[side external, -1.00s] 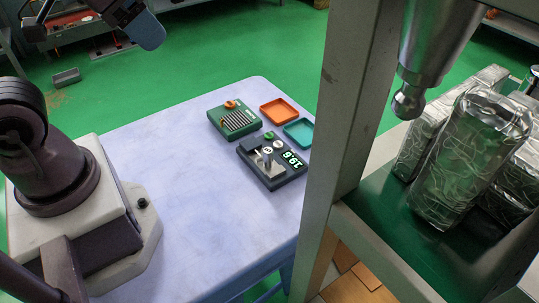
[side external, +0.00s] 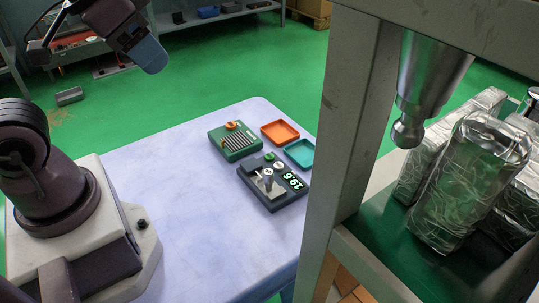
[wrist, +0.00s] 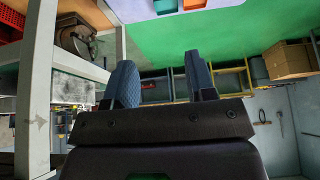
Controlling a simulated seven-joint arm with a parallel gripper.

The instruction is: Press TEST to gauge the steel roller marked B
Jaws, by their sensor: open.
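The dark gauge (side external: 272,192) stands on the pale table and its display (side external: 292,181) reads 19.6. A metal post (side external: 268,180) stands on it. A green round part (side external: 268,157) and a pale round part (side external: 279,166) sit near its back; no TEST lettering is readable. The green rack (side external: 230,151) behind it holds several thin steel rollers (side external: 238,141); I cannot read a B. My gripper (side external: 151,56) is at upper left, well away from the gauge and rack. In the wrist view my gripper (wrist: 163,82) has its two fingers apart with nothing between.
An orange tray (side external: 280,131) and a teal tray (side external: 299,153) lie beside the rack. A grey metal post (side external: 345,150) and a shelf with wrapped blocks (side external: 468,185) stand at right. The table (side external: 180,190) is bare to the left of the gauge.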

